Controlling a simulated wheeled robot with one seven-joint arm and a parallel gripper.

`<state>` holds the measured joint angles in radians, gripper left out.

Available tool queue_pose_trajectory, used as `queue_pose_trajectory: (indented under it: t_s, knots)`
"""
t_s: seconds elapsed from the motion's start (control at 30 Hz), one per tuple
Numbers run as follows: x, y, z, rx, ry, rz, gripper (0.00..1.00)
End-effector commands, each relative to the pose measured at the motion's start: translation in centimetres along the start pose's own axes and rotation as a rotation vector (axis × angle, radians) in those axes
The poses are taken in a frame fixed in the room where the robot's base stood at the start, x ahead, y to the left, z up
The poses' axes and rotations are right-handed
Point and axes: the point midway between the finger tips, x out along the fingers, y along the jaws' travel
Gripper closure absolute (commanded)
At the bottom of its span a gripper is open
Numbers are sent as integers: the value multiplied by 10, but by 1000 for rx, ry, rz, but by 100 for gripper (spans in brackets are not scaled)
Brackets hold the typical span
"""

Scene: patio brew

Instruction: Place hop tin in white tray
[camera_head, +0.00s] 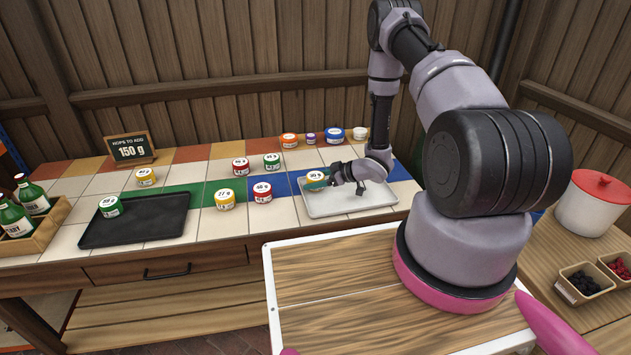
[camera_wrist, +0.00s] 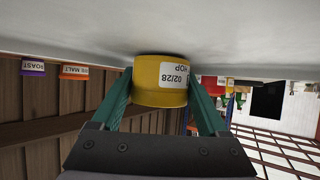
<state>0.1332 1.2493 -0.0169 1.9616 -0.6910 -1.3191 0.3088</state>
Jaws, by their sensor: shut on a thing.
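My gripper (camera_head: 322,184) is shut on a yellow hop tin (camera_head: 314,175), over the left back part of the white tray (camera_head: 350,208). In the wrist view the yellow tin (camera_wrist: 160,88) sits between the two green fingers (camera_wrist: 160,105), and its label reads HOP 02/28, upside down. The pale tray surface (camera_wrist: 220,35) fills the top of that view, right against the tin's base. I cannot tell for sure whether tin and tray touch. The tray holds nothing else that I can see.
Several labelled tins stand left of the tray, among them a red tin (camera_head: 262,192) and a yellow tin (camera_head: 225,199). A black tray (camera_head: 140,225) bears a green tin (camera_head: 110,206). A sign (camera_head: 130,148) reads 150 g. More tins (camera_head: 333,135) stand behind the white tray.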

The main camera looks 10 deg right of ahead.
Motion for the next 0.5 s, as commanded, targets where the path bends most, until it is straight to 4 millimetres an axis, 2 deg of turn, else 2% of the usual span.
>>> queue_pose_trajectory:
  t_s: [0.07, 0.1, 0.43, 0.5]
  knots:
    - [1, 0, 2, 1, 0, 0, 78]
    - [1, 0, 2, 0, 0, 0, 11]
    - [-1, 0, -2, -1, 0, 0, 10]
    - [-8, 1, -1, 1, 0, 2, 10]
